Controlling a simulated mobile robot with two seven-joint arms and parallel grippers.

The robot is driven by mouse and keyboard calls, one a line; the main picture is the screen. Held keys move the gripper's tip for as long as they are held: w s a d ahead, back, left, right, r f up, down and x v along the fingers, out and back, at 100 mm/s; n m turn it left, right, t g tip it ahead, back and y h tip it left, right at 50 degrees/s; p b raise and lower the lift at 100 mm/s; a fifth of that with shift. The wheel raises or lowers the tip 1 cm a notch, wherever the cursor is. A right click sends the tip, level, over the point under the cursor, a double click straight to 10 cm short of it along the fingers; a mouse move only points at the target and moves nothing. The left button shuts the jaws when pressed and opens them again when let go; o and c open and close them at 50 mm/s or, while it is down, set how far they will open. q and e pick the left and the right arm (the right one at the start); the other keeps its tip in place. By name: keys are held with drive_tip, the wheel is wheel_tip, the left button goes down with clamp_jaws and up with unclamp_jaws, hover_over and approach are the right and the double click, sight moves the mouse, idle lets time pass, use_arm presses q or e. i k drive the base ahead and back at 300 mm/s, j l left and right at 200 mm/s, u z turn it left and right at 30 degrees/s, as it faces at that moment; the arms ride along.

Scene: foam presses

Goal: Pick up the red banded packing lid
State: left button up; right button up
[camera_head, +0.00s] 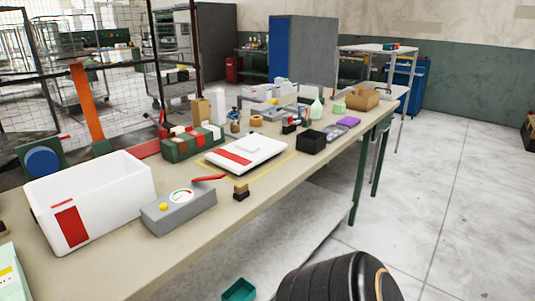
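The red banded packing lid (268,149) is a flat white slab with a red band across its left part and a small raised block on top. It lies flat on the long beige workbench (110,268), inside a yellow outline marked on the top. Nothing holds it. An open white box (118,208) with a red patch on its front stands nearer, at the left of the bench. Neither of my grippers is in view.
A grey gauge box (183,213) with a red lever and a small brush-like block (241,191) stand in front of the lid. A green crate (185,145) is behind it, a black bin (312,141) to its right. A teal bin (239,290) is below the bench.

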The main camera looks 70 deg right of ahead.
sight(240, 156)
drive_tip(key=z, duration=1.5)
drive_tip(key=i+l+z, duration=0.15)
drive_tip(key=i+z, duration=0.55)
drive_tip(key=i+u, duration=0.25)
drive_tip(key=u, duration=1.2)
drive_tip(key=z, duration=1.45)
